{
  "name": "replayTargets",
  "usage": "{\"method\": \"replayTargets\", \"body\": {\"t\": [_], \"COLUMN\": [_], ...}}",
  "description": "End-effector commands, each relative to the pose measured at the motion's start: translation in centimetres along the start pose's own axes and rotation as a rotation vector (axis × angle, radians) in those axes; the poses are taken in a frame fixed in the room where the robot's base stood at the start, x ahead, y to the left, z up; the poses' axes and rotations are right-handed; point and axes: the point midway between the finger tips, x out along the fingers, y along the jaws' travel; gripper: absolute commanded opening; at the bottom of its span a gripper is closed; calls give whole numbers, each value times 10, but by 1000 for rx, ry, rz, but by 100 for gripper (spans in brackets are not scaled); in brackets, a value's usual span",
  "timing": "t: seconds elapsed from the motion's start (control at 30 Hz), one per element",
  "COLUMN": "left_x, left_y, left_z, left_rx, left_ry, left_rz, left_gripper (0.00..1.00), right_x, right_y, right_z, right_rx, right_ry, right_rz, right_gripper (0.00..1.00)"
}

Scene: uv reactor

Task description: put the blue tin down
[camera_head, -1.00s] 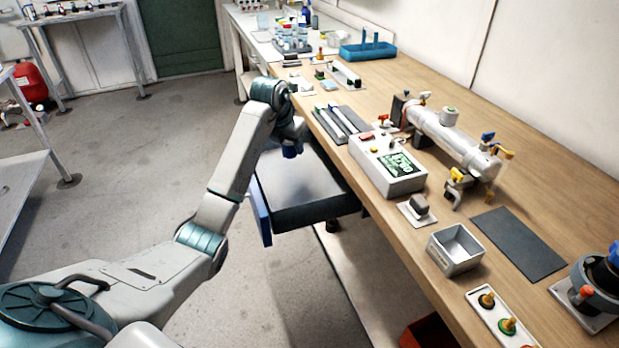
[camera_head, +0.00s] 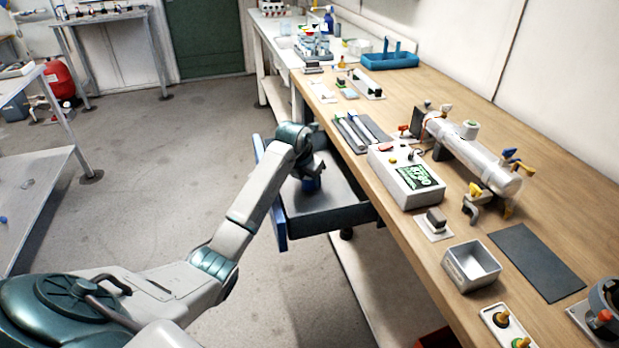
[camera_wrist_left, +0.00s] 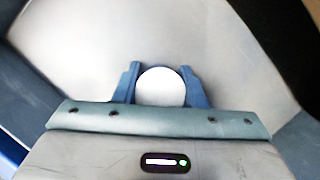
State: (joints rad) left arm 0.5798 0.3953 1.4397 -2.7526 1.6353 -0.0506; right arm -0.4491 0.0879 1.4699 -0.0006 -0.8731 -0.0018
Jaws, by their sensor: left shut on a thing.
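The blue tin (camera_head: 311,184) is in my left gripper (camera_head: 313,174), at the open drawer (camera_head: 345,214) under the bench. In the left wrist view the tin's round white top (camera_wrist_left: 160,87) sits between the two blue fingers of my left gripper (camera_wrist_left: 160,84), which is shut on it. The drawer's pale floor (camera_wrist_left: 80,45) spreads around and below it in that view. The tin's underside is hidden, so I cannot tell whether it touches the drawer floor. My right gripper is out of view.
The wooden bench (camera_head: 425,150) holds a control box (camera_head: 405,178), a horizontal cylinder (camera_head: 470,150), an open metal box (camera_head: 470,265) and a dark mat (camera_head: 537,262). The drawer's blue front (camera_head: 270,195) stands out over open floor. A metal table (camera_head: 40,190) stands at left.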

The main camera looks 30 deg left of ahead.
Motion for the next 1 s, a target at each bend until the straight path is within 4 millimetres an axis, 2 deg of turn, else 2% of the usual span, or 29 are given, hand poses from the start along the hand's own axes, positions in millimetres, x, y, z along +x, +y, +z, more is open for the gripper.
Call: {"method": "replayTargets", "body": {"t": [0.07,0.1,0.2,0.47,0.6,0.77,1.0], "left_x": [3,2,2,2,-6,-35,-87], "left_y": [0,0,0,0,0,1,1], "left_z": [-1,-1,-1,-1,1,0,1], "left_rx": [0,0,0,0,0,1,2], "left_ry": [0,0,1,1,-1,-2,-3], "left_rz": [0,0,0,0,1,3,2], "left_gripper": [10,43,59,59,59,59,59], "right_x": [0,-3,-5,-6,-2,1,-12], "right_y": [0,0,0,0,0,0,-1], "right_z": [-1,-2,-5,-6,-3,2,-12], "right_rx": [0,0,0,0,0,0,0], "right_ry": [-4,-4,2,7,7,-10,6], "right_rz": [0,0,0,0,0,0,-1], "right_gripper": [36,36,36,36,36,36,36]}}
